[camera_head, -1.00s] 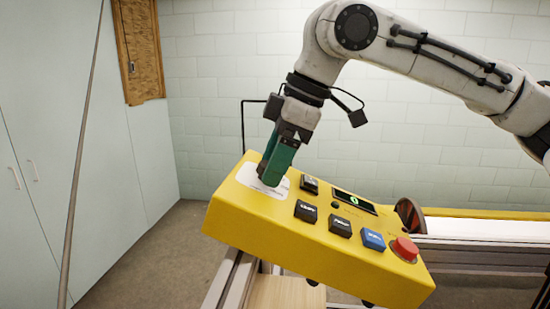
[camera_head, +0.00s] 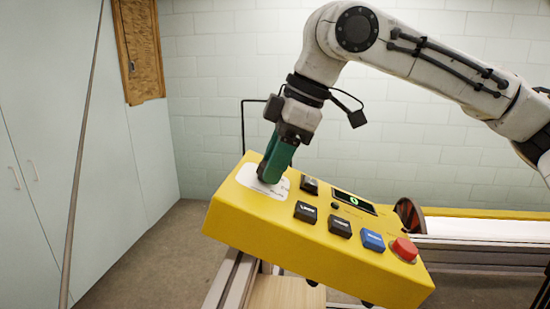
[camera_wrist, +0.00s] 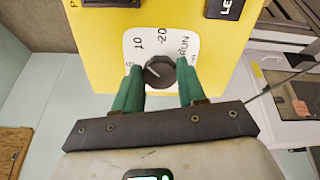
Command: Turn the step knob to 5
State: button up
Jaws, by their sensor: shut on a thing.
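The step knob (camera_wrist: 160,73) is a round dark knob on a white dial plate (camera_wrist: 139,54) marked 5, 10, 20 and RUN. Its pale pointer line slants toward the upper left in the wrist view, roughly between the 5 and the 10. My gripper (camera_wrist: 159,80) has its green fingers on either side of the knob and is shut on it. In the head view my gripper (camera_head: 269,172) reaches down to the left end of the yellow control box (camera_head: 260,232), and its fingers hide the knob there.
The box carries several dark buttons (camera_head: 306,211), a blue button (camera_head: 373,240), a red mushroom button (camera_head: 404,249) and a small display (camera_head: 354,201) with a green symbol. A grey rail (camera_head: 228,280) lies below the box. A pale wall stands behind.

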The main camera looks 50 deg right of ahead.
jog(key=n+p, duration=0.2)
jog(key=n, duration=0.2)
jog(key=shift+w+r, duration=0.1)
jog(key=shift+n+p, duration=0.5)
jog(key=shift+n, duration=1.8)
jog(key=o, duration=1.1)
jog(key=shift+c, duration=0.2)
jog(key=b+v, duration=0.1)
jog(key=v, duration=0.9)
jog(key=shift+r, duration=0.3)
jog(key=shift+d+f, duration=0.1)
jog(key=shift+d, duration=0.05)
